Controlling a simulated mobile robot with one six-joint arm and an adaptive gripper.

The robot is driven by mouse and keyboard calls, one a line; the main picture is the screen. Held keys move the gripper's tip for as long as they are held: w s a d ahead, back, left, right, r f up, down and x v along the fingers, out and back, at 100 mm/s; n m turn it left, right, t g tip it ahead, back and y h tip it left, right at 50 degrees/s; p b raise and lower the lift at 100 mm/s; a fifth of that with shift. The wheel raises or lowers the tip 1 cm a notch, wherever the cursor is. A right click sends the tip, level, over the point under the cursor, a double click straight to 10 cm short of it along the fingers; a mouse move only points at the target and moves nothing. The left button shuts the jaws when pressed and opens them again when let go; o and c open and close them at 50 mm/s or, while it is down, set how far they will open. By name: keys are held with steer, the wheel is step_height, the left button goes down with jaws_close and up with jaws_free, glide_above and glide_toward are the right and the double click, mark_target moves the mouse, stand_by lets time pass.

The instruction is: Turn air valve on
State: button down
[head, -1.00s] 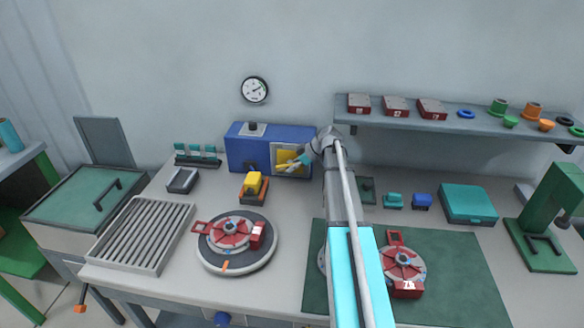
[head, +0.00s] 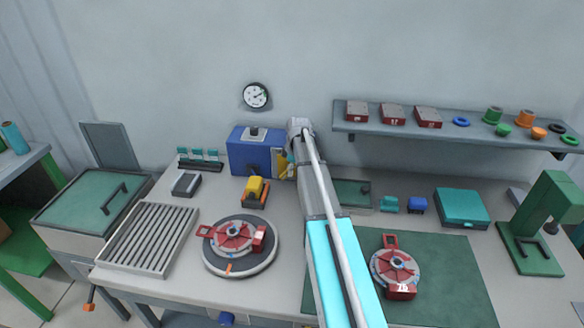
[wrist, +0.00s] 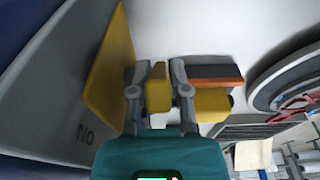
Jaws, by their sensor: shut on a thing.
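The blue box (head: 250,150) stands at the back of the bench with a yellow panel (head: 281,165) on its right part, mostly hidden behind my arm. In the wrist view the yellow panel (wrist: 110,75) is at upper left, on a grey face with lettering that reads "NO" in this view. My gripper (wrist: 158,72) is shut on a narrow yellow handle (wrist: 158,92) between its two grey fingers. In the head view my fingers are hidden behind my wrist at the box's right end. A round gauge (head: 255,95) hangs on the wall above.
A yellow part on an orange base (head: 255,190) stands in front of the box. A turntable (head: 240,262) with a red fixture lies nearer. A shelf (head: 455,132) with several parts is at right; a green mat (head: 440,260) lies below.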

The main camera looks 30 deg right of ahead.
steer(key=g+h, duration=0.1)
steer(key=h, duration=0.1)
steer(key=g+h, duration=0.1)
steer(key=shift+w+a+g+h+b, duration=0.15)
steer(key=shift+a+g+h+b, duration=0.15)
steer(key=shift+h+b, duration=0.1)
steer(key=shift+g+h+b, duration=0.75)
steer(key=shift+g+h, duration=0.15)
steer(key=shift+h, duration=0.4)
steer(key=shift+r, duration=0.15)
steer(key=c, duration=0.6)
jaws_free()
steer(key=shift+w, duration=0.1)
steer(key=shift+y+p, duration=0.3)
steer(key=shift+p, duration=0.05)
